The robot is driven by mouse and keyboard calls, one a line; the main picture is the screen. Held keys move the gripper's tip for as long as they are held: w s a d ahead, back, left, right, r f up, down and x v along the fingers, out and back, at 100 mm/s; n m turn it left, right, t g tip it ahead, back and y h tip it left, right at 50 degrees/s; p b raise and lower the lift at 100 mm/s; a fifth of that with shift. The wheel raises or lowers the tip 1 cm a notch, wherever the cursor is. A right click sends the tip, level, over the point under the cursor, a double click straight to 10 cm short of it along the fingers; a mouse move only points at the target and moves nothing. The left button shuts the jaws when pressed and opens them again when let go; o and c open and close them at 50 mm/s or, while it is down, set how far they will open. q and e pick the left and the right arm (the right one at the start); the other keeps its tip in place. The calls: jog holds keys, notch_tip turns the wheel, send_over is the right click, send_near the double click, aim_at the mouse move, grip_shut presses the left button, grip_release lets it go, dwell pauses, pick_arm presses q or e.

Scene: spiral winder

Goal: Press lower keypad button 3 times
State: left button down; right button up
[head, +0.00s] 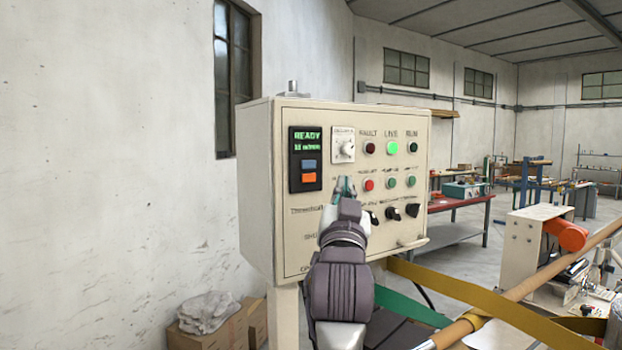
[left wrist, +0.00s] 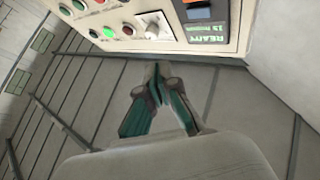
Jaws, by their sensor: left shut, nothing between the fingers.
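A cream control box (head: 350,240) fills the middle of the head view. Its dark keypad (head: 296,150) has a green READY display at the top, a blue button (head: 309,165) below it, and an orange lower button (head: 309,178) under the blue one. The keypad also shows upside down at the top of the left wrist view, with the blue button (left wrist: 198,14) in sight. My left gripper (head: 345,187) is shut and empty, in front of the panel and right of the orange button. Its green fingertips (left wrist: 157,72) appear apart from the panel. My right gripper is out of view.
A white dial (head: 343,146), a lit green lamp (head: 391,148), a red button (head: 369,185) and black rotary knobs (head: 392,213) share the panel. A yellow strap (head: 470,297) and a wooden pole (head: 550,270) lie at lower right. Cardboard boxes (head: 222,330) stand lower left.

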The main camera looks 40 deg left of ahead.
aim_at(309, 178)
pick_arm(q)
jog(key=w+a, duration=0.1)
jog(key=a, duration=0.1)
jog(key=w+a, duration=0.1)
jog(key=a, duration=0.2)
jog(key=w+a, duration=0.1)
jog(key=a, duration=0.1)
jog(key=shift+a+r+p, duration=0.1)
jog(key=shift+a+p, duration=0.2)
jog(key=shift+p, duration=0.1)
jog(key=shift+a, duration=0.15)
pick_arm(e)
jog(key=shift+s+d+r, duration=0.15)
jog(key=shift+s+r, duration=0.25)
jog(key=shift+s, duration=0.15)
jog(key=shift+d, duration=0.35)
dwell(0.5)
pick_arm(q)
jog(key=shift+w+a, duration=0.15)
jog(key=shift+a, duration=0.25)
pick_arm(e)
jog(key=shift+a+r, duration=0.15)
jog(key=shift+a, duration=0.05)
